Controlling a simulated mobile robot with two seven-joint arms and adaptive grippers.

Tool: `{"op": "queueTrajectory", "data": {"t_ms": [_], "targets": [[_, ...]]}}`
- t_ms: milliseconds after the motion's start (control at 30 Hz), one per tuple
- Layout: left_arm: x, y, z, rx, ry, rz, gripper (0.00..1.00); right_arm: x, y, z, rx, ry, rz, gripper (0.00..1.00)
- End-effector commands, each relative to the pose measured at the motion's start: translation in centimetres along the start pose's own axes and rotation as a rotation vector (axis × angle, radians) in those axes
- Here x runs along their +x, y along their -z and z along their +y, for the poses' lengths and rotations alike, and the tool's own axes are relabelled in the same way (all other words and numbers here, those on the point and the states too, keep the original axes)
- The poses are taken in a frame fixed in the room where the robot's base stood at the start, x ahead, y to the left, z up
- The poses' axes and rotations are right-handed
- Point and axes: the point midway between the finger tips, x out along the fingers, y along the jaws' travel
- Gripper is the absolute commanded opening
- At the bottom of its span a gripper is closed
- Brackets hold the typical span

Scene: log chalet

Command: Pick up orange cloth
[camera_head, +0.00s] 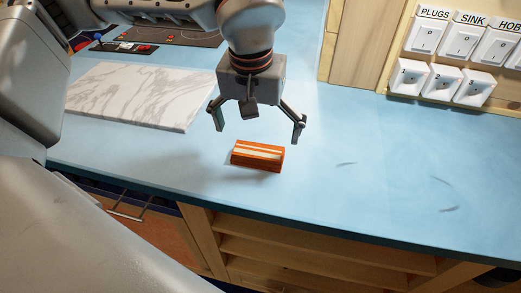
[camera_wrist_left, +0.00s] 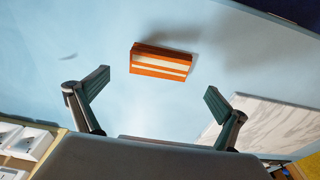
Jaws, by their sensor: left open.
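The orange cloth (camera_head: 257,155) is a small folded block with pale stripes, lying on the blue counter (camera_head: 330,190) near its front edge. My left gripper (camera_head: 257,130) is open and empty, above and slightly behind the cloth in the head view, with its fingers spread wide. In the left wrist view the cloth (camera_wrist_left: 161,62) lies beyond the two open fingertips (camera_wrist_left: 155,88), between them sideways and not touching either. My right gripper is not in view.
A white marble slab (camera_head: 140,95) lies on the counter to the left. A dark panel with small items (camera_head: 150,35) is behind it. Labelled switches (camera_head: 455,55) are on the wall at the right. Open wooden shelves (camera_head: 310,260) are below the counter. The counter right of the cloth is clear.

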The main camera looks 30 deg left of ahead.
Motion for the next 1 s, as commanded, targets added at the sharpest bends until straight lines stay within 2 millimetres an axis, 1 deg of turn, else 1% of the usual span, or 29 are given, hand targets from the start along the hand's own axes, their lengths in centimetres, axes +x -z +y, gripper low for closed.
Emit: {"op": "queueTrajectory", "data": {"t_ms": [33, 267, 400, 500, 600, 833, 933, 967, 1000], "targets": [[0.8, -0.1, 0.0, 0.001, 0.001, -0.006, 1.0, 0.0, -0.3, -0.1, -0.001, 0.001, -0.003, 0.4], [3.2, -0.1, -0.1, 0.0, 0.0, -0.008, 1.0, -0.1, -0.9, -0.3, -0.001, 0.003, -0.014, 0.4], [5.3, 0.0, -0.1, 0.0, 0.0, -0.008, 1.0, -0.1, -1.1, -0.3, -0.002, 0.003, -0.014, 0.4], [6.4, 0.1, -0.1, -0.001, -0.001, -0.007, 1.0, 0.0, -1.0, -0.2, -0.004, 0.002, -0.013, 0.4], [6.9, 0.1, -0.1, -0.001, -0.002, -0.004, 1.0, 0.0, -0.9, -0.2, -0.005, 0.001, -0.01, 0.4], [7.0, 0.1, -0.1, -0.001, -0.002, -0.004, 1.0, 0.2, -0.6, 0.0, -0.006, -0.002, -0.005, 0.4], [6.9, 0.1, -0.1, -0.001, -0.002, -0.004, 0.74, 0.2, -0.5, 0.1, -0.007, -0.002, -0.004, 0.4], [7.0, 0.1, -0.1, -0.001, -0.002, -0.004, 0.72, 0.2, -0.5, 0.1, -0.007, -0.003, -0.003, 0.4], [7.0, 0.1, -0.1, -0.001, -0.002, -0.004, 0.72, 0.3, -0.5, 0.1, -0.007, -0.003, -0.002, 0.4]]}}
